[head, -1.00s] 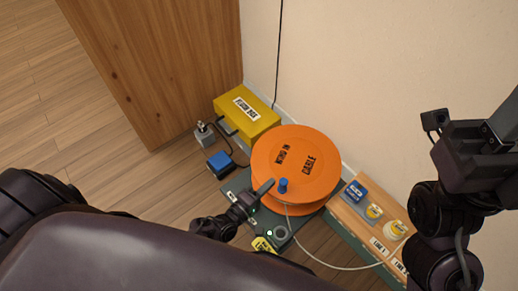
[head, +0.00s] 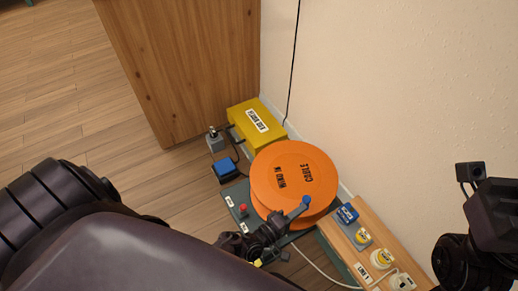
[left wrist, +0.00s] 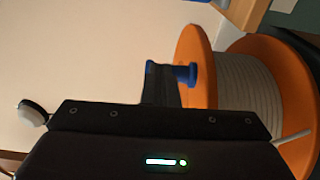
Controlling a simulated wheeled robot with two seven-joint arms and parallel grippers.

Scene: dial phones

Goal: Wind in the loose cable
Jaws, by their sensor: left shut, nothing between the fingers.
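The orange reel (head: 285,168), marked "WIND IN CABLE", lies flat on a dark green base (head: 232,192). Its blue knob (head: 305,201) stands at the near right rim. My left gripper (head: 293,213) is shut and empty, its tips at the knob, either touching or very close. In the left wrist view the finger tips (left wrist: 163,80) partly overlap the blue knob (left wrist: 186,74). Pale cable (left wrist: 238,82) is wound on the reel there. The loose cable (head: 318,268) runs from below the reel towards the lower right. My right gripper's fingers are out of sight.
A yellow box (head: 257,127) stands behind the reel, with a blue pedal-like box (head: 226,170) at its left. A wooden block (head: 352,247) with labelled sockets is at the right. The wall is close behind; open floor (head: 60,110) lies left.

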